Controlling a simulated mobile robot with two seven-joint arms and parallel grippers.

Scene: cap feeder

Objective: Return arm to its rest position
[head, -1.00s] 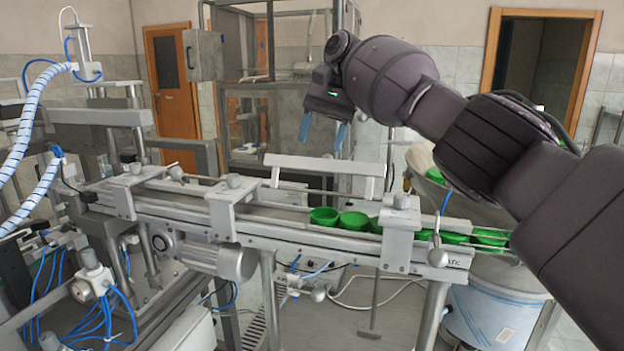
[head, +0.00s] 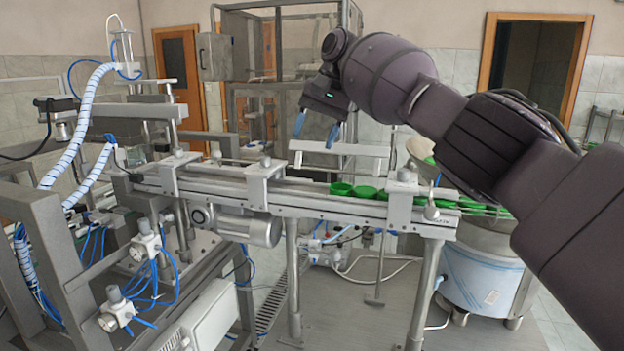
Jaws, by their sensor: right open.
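My right arm comes in from the right edge and reaches toward the upper middle of the head view. Its gripper (head: 316,128) hangs from the wrist with two blue fingertips pointing down. The fingers are apart and nothing is between them. The gripper is above and behind the conveyor (head: 225,182), clear of it. Several green caps (head: 341,188) lie in a row on the conveyor's right part, below and to the right of the gripper. My left gripper does not show.
A round metal bowl feeder (head: 485,285) stands at the right, partly hidden by my arm. A machine frame with blue hoses (head: 85,110) fills the left. A glazed cabinet (head: 262,95) and two doorways are at the back. Grey floor is open at the front right.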

